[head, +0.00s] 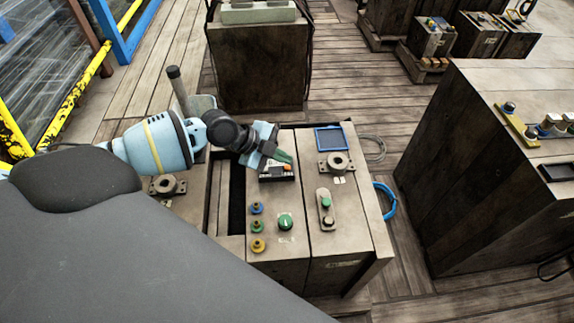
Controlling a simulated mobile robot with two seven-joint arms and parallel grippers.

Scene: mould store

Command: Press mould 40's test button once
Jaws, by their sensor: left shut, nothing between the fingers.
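A wooden mould block (345,250) stands in front of me with several fittings on its top. My left gripper (288,160) is shut and empty. It is over the far part of the block, just above a small black panel (277,173) with an orange button (288,167), and partly covers that panel. I cannot tell whether the fingertips touch it. A grey plate (326,210) to the right carries a green button (326,202) and a black one (328,222). The number labels are too small to read, so I cannot tell which part is mould 40. My right gripper is not in view.
A green knob (285,222) and blue, green and yellow fittings (257,226) sit on the block's near left part. A blue-framed panel (331,139) and a round metal flange (337,163) lie at the far right. A large dark block (460,170) stands farther right.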

